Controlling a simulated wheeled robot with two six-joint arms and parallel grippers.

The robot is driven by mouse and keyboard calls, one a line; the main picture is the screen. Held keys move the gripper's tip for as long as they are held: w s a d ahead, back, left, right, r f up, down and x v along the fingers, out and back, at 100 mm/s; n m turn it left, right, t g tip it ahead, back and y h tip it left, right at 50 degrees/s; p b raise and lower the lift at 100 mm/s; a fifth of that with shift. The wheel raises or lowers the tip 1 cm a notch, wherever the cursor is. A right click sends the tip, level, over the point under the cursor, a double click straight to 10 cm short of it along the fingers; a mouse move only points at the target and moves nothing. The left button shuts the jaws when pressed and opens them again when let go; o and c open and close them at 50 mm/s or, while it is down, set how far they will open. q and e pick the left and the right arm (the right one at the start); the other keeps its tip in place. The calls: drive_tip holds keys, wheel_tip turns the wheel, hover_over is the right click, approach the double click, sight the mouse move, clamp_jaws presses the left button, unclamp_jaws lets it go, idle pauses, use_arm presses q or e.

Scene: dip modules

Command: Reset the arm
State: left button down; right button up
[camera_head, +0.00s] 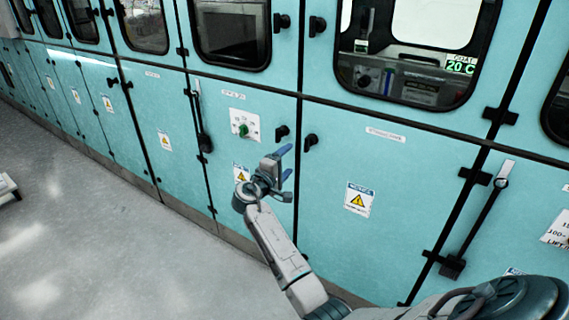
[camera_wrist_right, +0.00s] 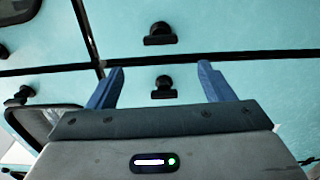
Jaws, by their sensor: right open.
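My right gripper (camera_head: 286,164) is in front of the teal cabinet doors (camera_head: 382,190), with its arm reaching up from the lower right. In the right wrist view its two blue fingers (camera_wrist_right: 160,86) are spread apart with nothing between them. A black door knob (camera_wrist_right: 163,87) shows beyond the gap, and a second black knob (camera_wrist_right: 160,33) shows above it. I cannot tell the exact distance from the fingers to the knobs. My left gripper is not in view.
A green switch (camera_head: 243,130) on a white plate is left of the gripper. Black knobs (camera_head: 310,141) stick out from the doors. A long black handle (camera_head: 478,225) is at the right. Grey floor (camera_head: 90,225) is open at the left.

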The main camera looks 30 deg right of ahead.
drive_tip(key=shift+d+f, duration=0.1)
drive_tip(key=shift+d, duration=0.05)
drive_tip(key=s+a+f+n+y, duration=0.1)
drive_tip(key=s+f+y, duration=0.2)
drive_tip(key=f, duration=0.8)
drive_tip(key=s+a+f+n+y, duration=0.1)
drive_tip(key=s+a+f+y, duration=0.15)
drive_tip(key=f, duration=0.85)
drive_tip(key=s+a+f+y, duration=0.1)
drive_tip(key=s+f+y, duration=0.15)
drive_tip(key=f, duration=0.85)
drive_tip(key=s+a+f+m+g+y, duration=0.1)
drive_tip(key=s+a+f+g+y, duration=0.25)
drive_tip(key=s+f, duration=1.5)
drive_tip(key=s+a+f+m+y, duration=0.1)
drive_tip(key=s+f, duration=0.3)
drive_tip(key=s, duration=0.6)
drive_tip(key=s+a+f+m+g+y, duration=0.1)
drive_tip(key=s+f, duration=0.3)
drive_tip(key=s, duration=0.6)
drive_tip(key=s+a+f+m+g+y, duration=0.1)
drive_tip(key=s+f, duration=0.4)
drive_tip(key=s, duration=0.6)
drive_tip(key=a+m+y, duration=0.1)
drive_tip(key=a+m, duration=0.1)
drive_tip(key=shift+a+m, duration=0.25)
drive_tip(key=shift+m, duration=0.05)
